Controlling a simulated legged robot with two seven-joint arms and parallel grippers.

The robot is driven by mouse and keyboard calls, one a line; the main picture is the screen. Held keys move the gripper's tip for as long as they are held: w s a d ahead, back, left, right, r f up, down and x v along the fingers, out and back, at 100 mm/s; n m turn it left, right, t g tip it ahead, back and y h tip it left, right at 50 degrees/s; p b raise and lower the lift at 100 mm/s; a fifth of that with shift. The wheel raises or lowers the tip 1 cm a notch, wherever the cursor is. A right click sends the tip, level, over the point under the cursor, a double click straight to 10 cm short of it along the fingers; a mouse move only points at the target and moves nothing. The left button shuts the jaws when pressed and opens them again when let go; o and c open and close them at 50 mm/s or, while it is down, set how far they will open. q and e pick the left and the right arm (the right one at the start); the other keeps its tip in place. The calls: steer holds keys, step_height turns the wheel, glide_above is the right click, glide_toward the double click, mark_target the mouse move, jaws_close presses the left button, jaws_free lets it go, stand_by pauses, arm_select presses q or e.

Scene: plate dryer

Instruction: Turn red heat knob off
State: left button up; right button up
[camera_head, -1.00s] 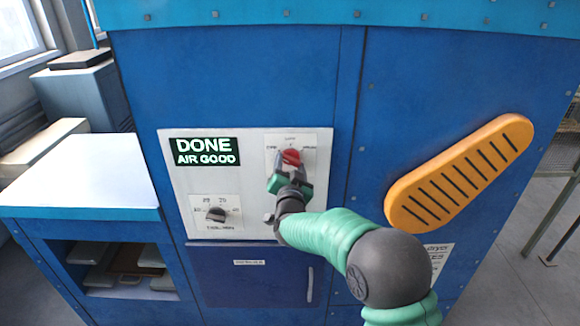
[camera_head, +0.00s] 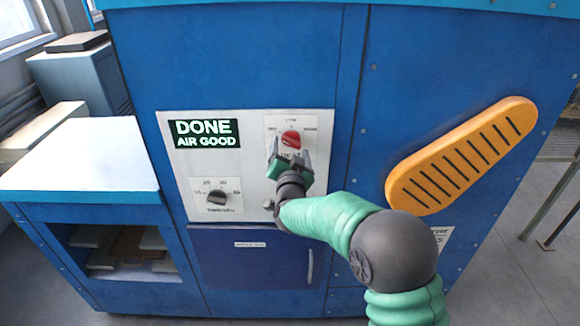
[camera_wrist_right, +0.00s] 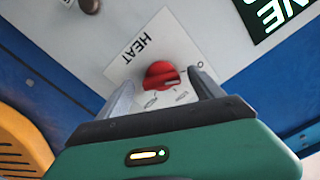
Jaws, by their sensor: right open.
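The red heat knob (camera_head: 291,139) sits on a white label plate at the upper right of the white control panel (camera_head: 260,211). In the right wrist view the red knob (camera_wrist_right: 161,76) shows beside the word HEAT, between and beyond the fingertips. My right gripper (camera_head: 290,158) is open just below the knob in the head view, its fingers pointing up toward it. In the right wrist view my right gripper (camera_wrist_right: 160,85) has its two fingers apart, with nothing held between them. My left gripper is not in view.
A green-lit display (camera_head: 205,133) reads DONE AIR GOOD. A dark dial (camera_head: 217,197) is at the panel's lower left. A blue door (camera_head: 250,275) is below. An orange slotted plate (camera_head: 462,155) sits to the right. A white-topped counter (camera_head: 80,160) stands at left.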

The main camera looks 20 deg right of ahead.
steer(key=b+v, duration=0.3)
steer(key=v, duration=1.2)
steer(key=shift+s, duration=0.2)
steer(key=shift+a+f, duration=0.1)
steer(key=shift+a, duration=0.05)
steer(key=s+a+f+n+g+y, duration=0.1)
steer(key=s+f+n+g+y, duration=0.2)
steer(key=f, duration=0.4)
steer(key=s+a+f+n+g+y, duration=0.1)
steer(key=s+f+n+g+y, duration=0.15)
steer(key=f, duration=0.55)
steer(key=s+d+f+n+g, duration=0.1)
steer(key=s+f+g, duration=0.3)
steer(key=s, duration=0.5)
steer(key=s+d+f+n+g, duration=0.2)
steer(key=s+d+f+g, duration=0.2)
steer(key=s, duration=0.5)
step_height(320, 180, down, 2)
steer(key=shift+s+f+g, duration=0.15)
steer(key=shift+s+g, duration=0.2)
steer(key=shift+g, duration=0.3)
